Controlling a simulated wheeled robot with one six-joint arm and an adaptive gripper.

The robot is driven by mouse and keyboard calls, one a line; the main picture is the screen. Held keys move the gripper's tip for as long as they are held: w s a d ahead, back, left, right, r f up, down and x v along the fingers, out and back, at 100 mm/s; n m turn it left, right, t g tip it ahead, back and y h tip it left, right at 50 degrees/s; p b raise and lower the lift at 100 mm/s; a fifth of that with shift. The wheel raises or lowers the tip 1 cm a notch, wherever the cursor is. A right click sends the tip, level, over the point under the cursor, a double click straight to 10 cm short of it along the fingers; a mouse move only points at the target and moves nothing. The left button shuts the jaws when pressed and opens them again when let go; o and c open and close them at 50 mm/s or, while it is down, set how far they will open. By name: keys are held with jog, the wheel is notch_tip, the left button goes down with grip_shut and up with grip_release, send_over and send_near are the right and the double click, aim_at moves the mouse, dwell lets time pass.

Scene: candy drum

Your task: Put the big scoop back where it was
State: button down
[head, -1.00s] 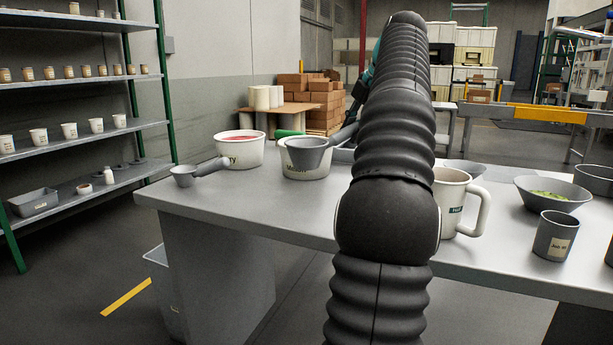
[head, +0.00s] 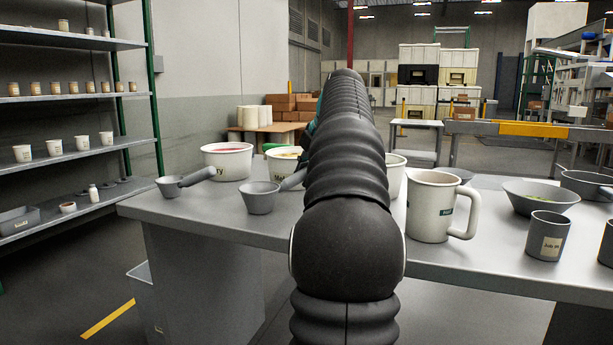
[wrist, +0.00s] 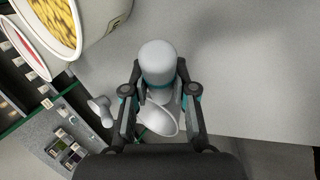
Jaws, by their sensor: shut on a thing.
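The big grey scoop (head: 260,199) is at the front left of the table in the head view, its bowl in front of the tub with yellow contents (head: 284,163). Its handle slants up to the right towards my gripper, which my arm mostly hides there. In the wrist view my gripper (wrist: 157,82) is shut on the scoop's handle, with the bowl (wrist: 158,116) below it in the picture. I cannot tell whether the bowl touches the table. A smaller grey scoop (head: 184,182) lies to its left; it also shows in the wrist view (wrist: 101,111).
A tub with red contents (head: 227,165) stands behind the smaller scoop. A white mug (head: 431,208), a grey cup (head: 546,237) and a grey bowl (head: 540,200) stand on the right. The table's front edge (head: 200,228) is close to the scoops. Bare tabletop shows between the scoops.

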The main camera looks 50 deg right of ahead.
jog(key=c, duration=0.9)
grip_release()
jog(key=shift+c, duration=0.2)
jog(key=shift+r, duration=0.15)
jog(key=p+v, duration=0.3)
jog(key=v, duration=0.9)
